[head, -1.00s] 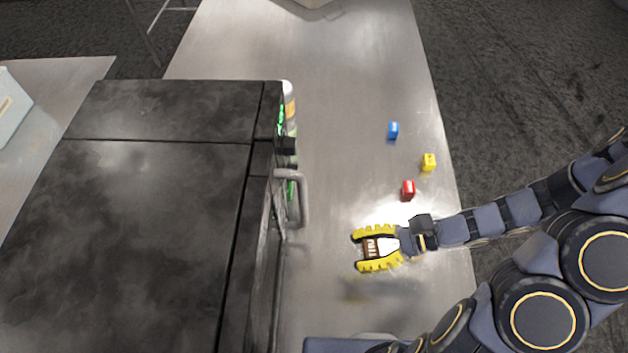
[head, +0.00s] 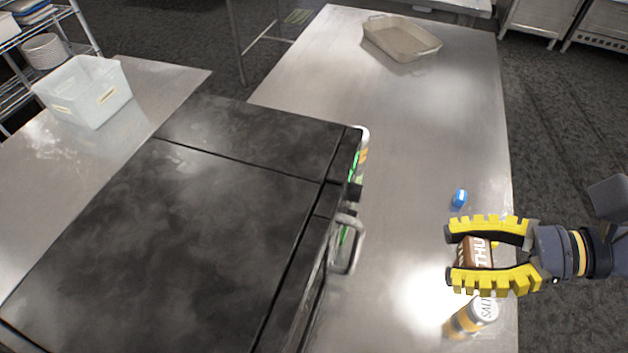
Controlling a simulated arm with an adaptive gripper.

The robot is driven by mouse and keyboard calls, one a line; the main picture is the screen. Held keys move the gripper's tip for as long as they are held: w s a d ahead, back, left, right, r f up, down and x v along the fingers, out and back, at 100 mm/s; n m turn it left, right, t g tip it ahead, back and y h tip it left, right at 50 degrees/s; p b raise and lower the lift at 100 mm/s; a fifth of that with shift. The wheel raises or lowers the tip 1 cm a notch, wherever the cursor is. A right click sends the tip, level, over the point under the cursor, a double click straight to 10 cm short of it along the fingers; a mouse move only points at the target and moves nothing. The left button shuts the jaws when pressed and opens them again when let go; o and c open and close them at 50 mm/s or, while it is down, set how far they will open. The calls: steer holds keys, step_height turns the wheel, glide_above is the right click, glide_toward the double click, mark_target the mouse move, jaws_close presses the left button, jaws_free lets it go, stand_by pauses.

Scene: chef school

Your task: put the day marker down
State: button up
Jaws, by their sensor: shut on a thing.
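The day marker (head: 479,253) is a brown block with white letters reading "THU". It sits between the yellow ridged fingers of my gripper (head: 453,256), which is shut on it. The gripper reaches in from the right, over the right part of the steel counter (head: 410,130). The marker appears held above the counter; its exact height is hard to judge.
A blue block (head: 460,198) lies just beyond the gripper; a yellow block (head: 495,244) is mostly hidden behind it. A salt container (head: 470,317) is close below. A black appliance (head: 200,220) with a handle (head: 347,245) stands left. The counter's far middle is clear, before a tray (head: 402,38).

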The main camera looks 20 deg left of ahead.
step_height(320, 180, up, 11)
steer(key=m+t, duration=0.1)
steer(key=t, duration=0.1)
glide_above(172, 134)
steer(key=d, duration=0.5)
step_height(172, 134, down, 14)
steer(key=shift+s+r, duration=0.15)
steer(key=shift+r, duration=0.1)
steer(key=shift+a+f, duration=0.1)
steer(key=shift+f, duration=1.7)
steer(key=shift+f, duration=0.1)
